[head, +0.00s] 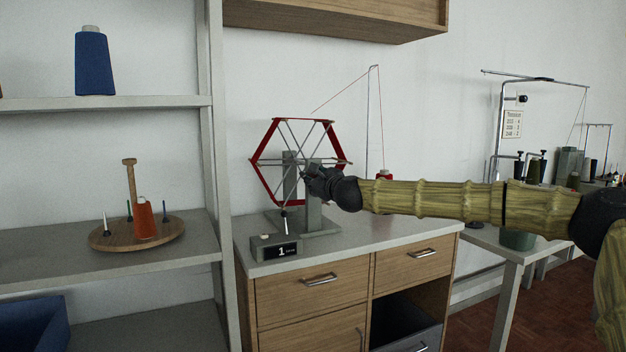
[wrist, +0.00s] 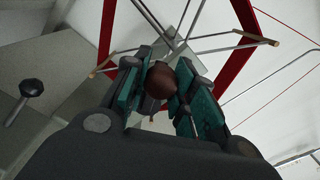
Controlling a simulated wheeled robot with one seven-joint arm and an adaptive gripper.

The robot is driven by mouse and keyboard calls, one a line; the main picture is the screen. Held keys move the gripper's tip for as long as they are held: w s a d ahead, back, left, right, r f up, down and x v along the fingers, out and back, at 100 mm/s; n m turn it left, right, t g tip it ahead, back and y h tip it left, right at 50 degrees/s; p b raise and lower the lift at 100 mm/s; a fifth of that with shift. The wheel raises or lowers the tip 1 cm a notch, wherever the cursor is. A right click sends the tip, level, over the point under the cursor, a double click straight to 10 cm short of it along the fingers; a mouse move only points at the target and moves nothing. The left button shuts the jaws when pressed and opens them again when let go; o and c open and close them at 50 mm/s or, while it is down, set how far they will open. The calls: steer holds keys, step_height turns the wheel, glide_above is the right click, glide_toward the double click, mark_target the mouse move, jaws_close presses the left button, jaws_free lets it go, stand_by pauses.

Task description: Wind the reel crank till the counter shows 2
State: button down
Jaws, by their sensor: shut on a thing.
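The reel (head: 264,180) is a red hexagonal frame with grey spokes on a grey stand (head: 313,213), on top of the wooden cabinet. The counter (head: 276,247) is a small box at the cabinet's front left, and its display reads 1. My gripper (head: 312,181) is in front of the reel at its lower right. In the wrist view my gripper (wrist: 166,90) is shut on a brown, rounded crank knob (wrist: 161,80), with a teal-padded finger on each side. The crank arm is mostly hidden. The reel's red frame (wrist: 232,55) shows behind the fingers.
A black-knobbed lever (wrist: 31,88) stands left of my fingers in the wrist view. A shelf unit (head: 215,130) borders the cabinet (head: 400,235) on the left. A thin thread-guide post (head: 369,125) and a red spool (head: 383,177) stand behind my arm. The right cabinet top is clear.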

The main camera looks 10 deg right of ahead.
steer(key=shift+f, duration=0.3)
steer(key=c, duration=1.1)
jaws_free()
steer(key=shift+d, duration=0.15)
steer(key=shift+c, duration=0.2)
steer(key=shift+r, duration=0.15)
steer(key=s+d, duration=0.2)
steer(key=s, duration=0.9)
steer(key=shift+s, duration=0.4)
